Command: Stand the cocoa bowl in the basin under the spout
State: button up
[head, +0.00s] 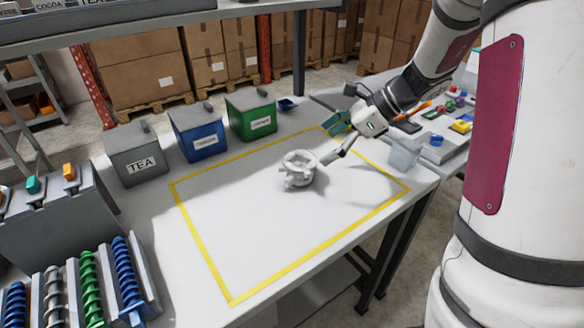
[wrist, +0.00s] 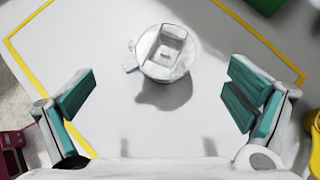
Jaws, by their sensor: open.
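A round whitish-grey vessel (head: 298,168) with small lugs stands in the middle of the yellow-outlined table area. In the wrist view the vessel (wrist: 165,55) shows a squarish recess in its top and a knob on its left side. I cannot tell whether it is the cocoa bowl or the basin. My gripper (head: 338,140) is open and empty, just beyond and right of the vessel in the head view. In the wrist view my gripper (wrist: 163,98) has its teal-padded fingers wide apart, with the vessel ahead between them. No spout can be made out clearly.
Bins labelled TEA (head: 141,160), blue (head: 198,138) and green (head: 250,120) stand along the back edge. Coloured coils (head: 88,285) and a grey unit with knobs (head: 50,215) are at left. A clear tub (head: 404,153) is at right. The outlined area is otherwise clear.

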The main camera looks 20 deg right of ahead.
aim_at(288, 170)
jog(key=x, duration=1.3)
jog(key=shift+s+b, duration=0.15)
jog(key=shift+b, duration=0.2)
jog(key=shift+r, duration=0.1)
jog(key=shift+c, duration=0.3)
jog(key=c, duration=1.2)
